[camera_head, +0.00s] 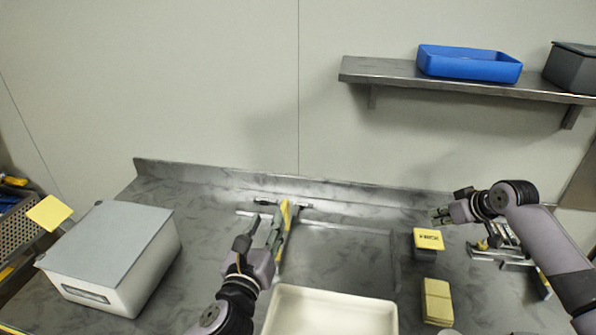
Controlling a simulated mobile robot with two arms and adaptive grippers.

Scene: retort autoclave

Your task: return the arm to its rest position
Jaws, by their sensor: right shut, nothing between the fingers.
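My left gripper (262,232) reaches up from the bottom over the metal worktop. Its fingers are spread apart. A narrow yellow-and-grey item (285,214) lies just beyond and beside the right finger; I cannot tell whether they touch. My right gripper (437,214) is at the end of the arm coming in from the right, pointing left. It is shut and empty, above the worktop near a yellow labelled block (427,239).
A cream tray (330,307) lies at the front middle. A grey-lidded white box (112,252) stands left. A yellow block stack (437,302) and metal fixture (505,250) are at right. A wall shelf (385,72) carries a blue bin (470,66) and grey box (574,67).

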